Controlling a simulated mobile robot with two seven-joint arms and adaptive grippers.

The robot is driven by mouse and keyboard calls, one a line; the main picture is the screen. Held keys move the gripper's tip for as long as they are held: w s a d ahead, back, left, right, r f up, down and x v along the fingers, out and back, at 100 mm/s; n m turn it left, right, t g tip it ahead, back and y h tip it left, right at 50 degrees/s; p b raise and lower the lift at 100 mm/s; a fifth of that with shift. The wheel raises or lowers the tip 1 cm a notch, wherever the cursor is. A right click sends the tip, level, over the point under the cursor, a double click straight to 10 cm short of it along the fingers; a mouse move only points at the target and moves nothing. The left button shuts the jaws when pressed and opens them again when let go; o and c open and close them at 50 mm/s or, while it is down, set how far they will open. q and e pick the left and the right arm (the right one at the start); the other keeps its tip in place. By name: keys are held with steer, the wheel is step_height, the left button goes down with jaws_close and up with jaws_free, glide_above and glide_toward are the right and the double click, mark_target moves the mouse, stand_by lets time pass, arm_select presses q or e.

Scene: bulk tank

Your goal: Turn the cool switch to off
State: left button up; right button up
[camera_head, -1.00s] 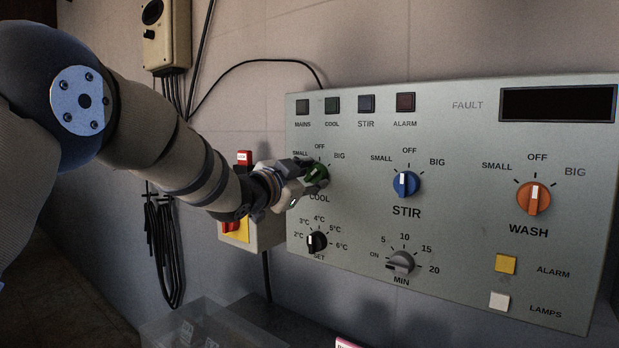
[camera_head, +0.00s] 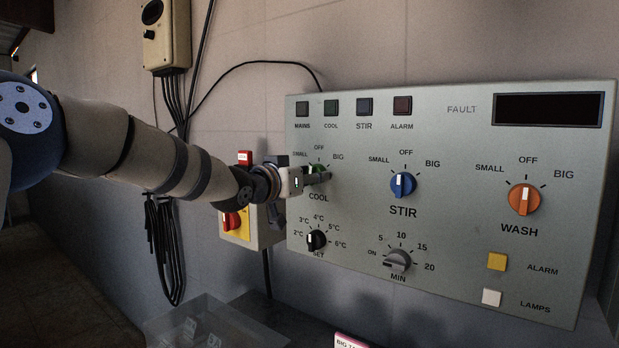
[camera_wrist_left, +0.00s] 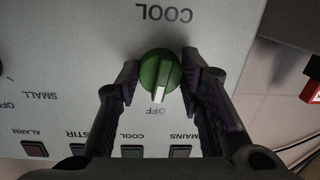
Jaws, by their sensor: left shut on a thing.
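The cool switch is a green knob (camera_head: 315,168) with a white pointer, at the upper left of the grey control panel. My left gripper (camera_head: 312,174) is shut on it, and its fingers partly cover it. In the left wrist view, where the panel appears upside down, the green knob (camera_wrist_left: 157,72) sits between the two fingers of my left gripper (camera_wrist_left: 160,84). The white pointer faces the OFF label. My right gripper is not in view.
The blue stir knob (camera_head: 403,185) and orange wash knob (camera_head: 524,199) are to the right. The black set knob (camera_head: 317,240) and grey timer knob (camera_head: 398,260) are below. A red-and-yellow switch box (camera_head: 236,222) is behind my wrist. A clear bin (camera_head: 205,325) is below.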

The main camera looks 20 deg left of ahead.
arm_select(q)
steer(key=shift+f+n, duration=0.1)
steer(key=shift+n, duration=0.5)
steer(key=o, duration=1.2)
steer(key=shift+c, duration=0.2)
steer(key=v, duration=1.2)
